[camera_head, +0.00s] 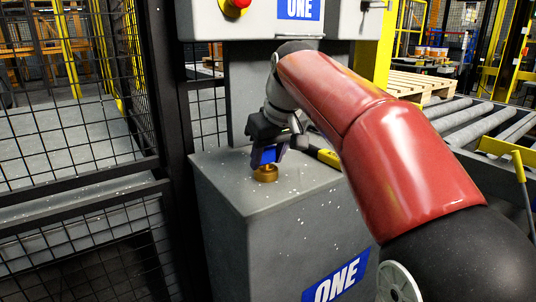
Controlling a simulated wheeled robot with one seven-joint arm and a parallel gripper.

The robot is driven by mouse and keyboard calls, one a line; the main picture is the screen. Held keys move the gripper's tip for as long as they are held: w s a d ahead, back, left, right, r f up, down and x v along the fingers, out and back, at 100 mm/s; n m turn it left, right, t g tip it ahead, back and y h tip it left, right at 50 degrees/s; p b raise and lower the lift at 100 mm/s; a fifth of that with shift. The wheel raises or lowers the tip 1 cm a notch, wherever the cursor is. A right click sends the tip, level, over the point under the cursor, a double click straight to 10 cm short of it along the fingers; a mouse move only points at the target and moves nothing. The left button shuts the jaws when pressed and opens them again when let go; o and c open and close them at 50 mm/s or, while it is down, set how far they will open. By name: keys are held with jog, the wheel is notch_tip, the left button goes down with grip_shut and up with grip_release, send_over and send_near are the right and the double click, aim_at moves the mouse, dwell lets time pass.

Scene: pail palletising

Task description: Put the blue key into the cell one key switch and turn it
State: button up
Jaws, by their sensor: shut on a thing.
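My gripper (279,150) reaches down over the grey pedestal and is shut on the blue key (268,154). The blue key head shows between my fingers. The brass key switch (265,173) is set on the pedestal's top, directly under the key. The key's lower end meets or nearly meets the switch; I cannot tell how deep it sits or which way it is turned. The pedestal (225,205) carries a blue ONE sign (336,278) on its front. My red arm hides the pedestal's right side.
A grey control box (250,22) with a red emergency button (238,4) and another ONE sign (299,9) stands above. A yellow-and-black object (327,157) lies right of my gripper. Black mesh fence (75,130) is at left. A roller conveyor (465,118) and wooden pallet (417,85) are at right.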

jog(key=o, duration=1.2)
jog(key=shift+c, duration=0.2)
jog(key=shift+r, duration=0.1)
jog(key=p+v, duration=0.2)
jog(key=v, duration=0.5)
jog(key=shift+r, duration=0.3)
jog(key=shift+s+d, duration=0.1)
jog(key=shift+c, duration=0.4)
